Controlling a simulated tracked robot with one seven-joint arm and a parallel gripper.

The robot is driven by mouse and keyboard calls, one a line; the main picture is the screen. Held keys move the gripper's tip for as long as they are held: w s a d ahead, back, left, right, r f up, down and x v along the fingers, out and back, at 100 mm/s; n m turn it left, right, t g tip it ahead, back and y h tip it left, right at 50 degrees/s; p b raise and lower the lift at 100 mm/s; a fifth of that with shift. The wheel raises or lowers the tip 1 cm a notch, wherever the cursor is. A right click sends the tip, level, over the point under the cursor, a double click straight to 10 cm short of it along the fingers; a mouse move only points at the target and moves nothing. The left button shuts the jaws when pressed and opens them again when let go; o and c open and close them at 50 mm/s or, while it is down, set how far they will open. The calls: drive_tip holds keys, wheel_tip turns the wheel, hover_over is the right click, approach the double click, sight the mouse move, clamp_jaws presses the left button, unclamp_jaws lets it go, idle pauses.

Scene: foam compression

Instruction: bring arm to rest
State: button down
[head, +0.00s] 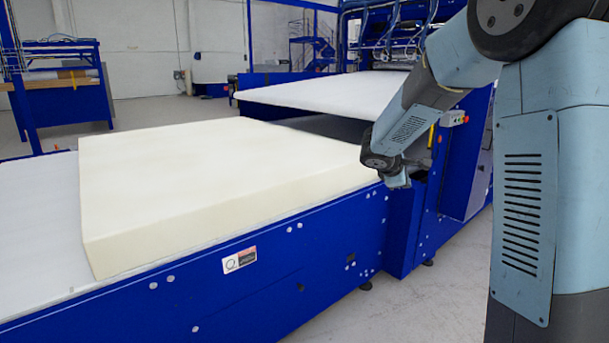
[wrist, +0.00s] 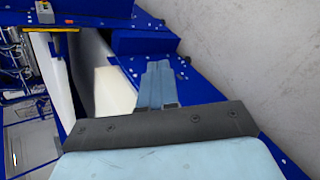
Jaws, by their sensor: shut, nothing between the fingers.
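My gripper (head: 398,181) is at the end of my bent arm, over the blue frame beside the right corner of the foam. In the wrist view its light blue fingers (wrist: 156,84) are together, with nothing held between them. A large cream foam block (head: 205,185) lies flat on the white conveyor bed (head: 40,215). Part of the foam (wrist: 115,90) also shows left of the fingers in the wrist view. My gripper appears apart from the foam; the exact gap is hard to tell.
The blue machine frame (head: 300,265) runs along the front of the bed. A raised white panel (head: 330,95) is behind the foam. A control box (head: 454,118) with a red button stands right of my gripper. Bare concrete floor (head: 440,300) lies in front.

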drive_tip(key=s+d+r+m+g+y, duration=0.1)
drive_tip(key=s+r+m, duration=0.25)
drive_tip(key=s, duration=0.55)
drive_tip(key=s+r+m+g+y, duration=0.1)
drive_tip(key=s+r+m, duration=0.25)
drive_tip(key=s, duration=0.65)
drive_tip(key=s+a+m+y, duration=0.2)
drive_tip(key=s+a+m, duration=0.1)
drive_tip(key=s, duration=0.6)
drive_tip(key=s+a+m+y, duration=0.3)
drive_tip(key=s+m, duration=0.1)
drive_tip(key=s, duration=0.6)
drive_tip(key=shift+s+a+f+t, duration=0.15)
drive_tip(key=shift+a+f+t, duration=0.1)
drive_tip(key=shift+f+t, duration=0.05)
drive_tip(key=shift+d, duration=0.1)
